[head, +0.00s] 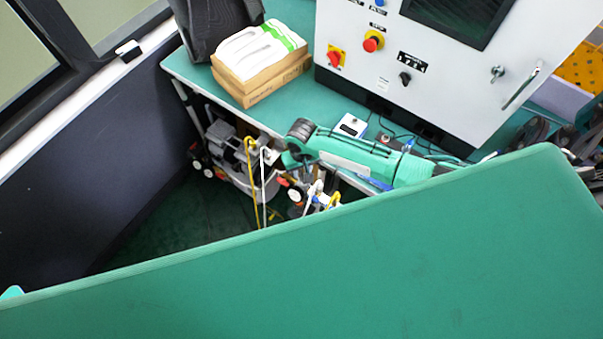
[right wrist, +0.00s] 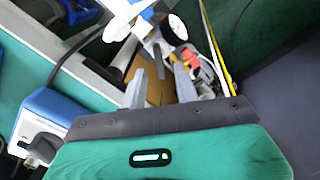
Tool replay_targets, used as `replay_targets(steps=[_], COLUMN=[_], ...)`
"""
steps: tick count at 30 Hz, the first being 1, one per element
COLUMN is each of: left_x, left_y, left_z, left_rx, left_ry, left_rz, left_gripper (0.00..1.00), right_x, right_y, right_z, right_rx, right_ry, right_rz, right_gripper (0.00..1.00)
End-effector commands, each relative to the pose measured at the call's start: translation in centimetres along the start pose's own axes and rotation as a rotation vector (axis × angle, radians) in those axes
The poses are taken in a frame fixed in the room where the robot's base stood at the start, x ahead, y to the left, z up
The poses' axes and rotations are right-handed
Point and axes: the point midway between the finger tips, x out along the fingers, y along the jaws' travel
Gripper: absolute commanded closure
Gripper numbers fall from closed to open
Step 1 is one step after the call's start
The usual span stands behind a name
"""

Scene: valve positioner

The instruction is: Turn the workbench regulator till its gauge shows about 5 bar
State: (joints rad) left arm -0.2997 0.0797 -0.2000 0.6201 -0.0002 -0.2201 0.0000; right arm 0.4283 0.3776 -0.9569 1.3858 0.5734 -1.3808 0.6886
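I cannot clearly pick out the workbench regulator or read a gauge. Small fittings with round white faces (head: 295,195) sit low at the bench's front; they are too small to read. In the right wrist view, a round white face with a dark rim (right wrist: 178,27) lies beyond my right gripper (right wrist: 160,86), with a red part (right wrist: 191,60) below it. My right gripper is open, its two fingers apart, with no object visibly held. In the head view its arm reaches over the bench front from the right, and its fingertips are hard to make out.
The green workbench (head: 190,70) carries a white control cabinet (head: 430,75), cardboard boxes (head: 262,75) and a small blue-and-white device (head: 350,126). Yellow (head: 251,180) and white hoses hang at its front. A dark wall (head: 80,170) stands left. A close green surface blocks the lower head view.

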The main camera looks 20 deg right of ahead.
Motion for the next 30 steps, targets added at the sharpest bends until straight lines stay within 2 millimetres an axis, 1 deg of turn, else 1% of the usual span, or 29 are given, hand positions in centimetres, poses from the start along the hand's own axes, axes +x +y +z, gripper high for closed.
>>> replay_targets(steps=[3, 9, 14, 22, 23, 24, 27, 30], left_x=[-0.4, -0.6, -0.6, -0.6, -0.6, -0.6, -0.6, -0.6], left_y=[0.0, 0.1, 0.1, 0.1, 0.1, 0.1, 0.1, 0.1], left_z=[0.0, -0.1, -0.1, -0.1, -0.1, -0.1, -0.1, -0.1], left_rx=[0.000, 0.000, 0.000, 0.000, 0.000, 0.000, 0.000, 0.000], left_ry=[0.000, 0.000, 0.000, 0.001, 0.001, 0.001, 0.001, 0.001], left_rz=[0.000, 0.001, 0.001, 0.001, 0.001, 0.001, 0.001, 0.001], left_gripper=[0.64, 0.64, 0.64, 0.64, 0.64, 0.64, 0.64, 0.64], right_x=[1.9, 4.0, 4.7, 4.8, 4.8, 4.8, 4.8, 4.8], right_y=[0.0, -0.1, -0.1, 0.0, 0.0, 0.0, 0.0, 0.0], right_z=[0.0, 0.0, -0.1, 0.0, 0.0, 0.0, 0.0, 0.0], right_rx=[0.000, 0.000, -0.001, -0.001, -0.001, -0.001, -0.001, -0.001], right_ry=[-0.002, 0.000, 0.001, 0.001, 0.001, 0.001, 0.001, 0.001], right_rz=[0.001, 0.000, -0.001, -0.001, -0.001, -0.001, -0.001, -0.001], right_gripper=[0.69, 0.69, 0.69, 0.69, 0.73, 0.81, 1.00, 1.00])
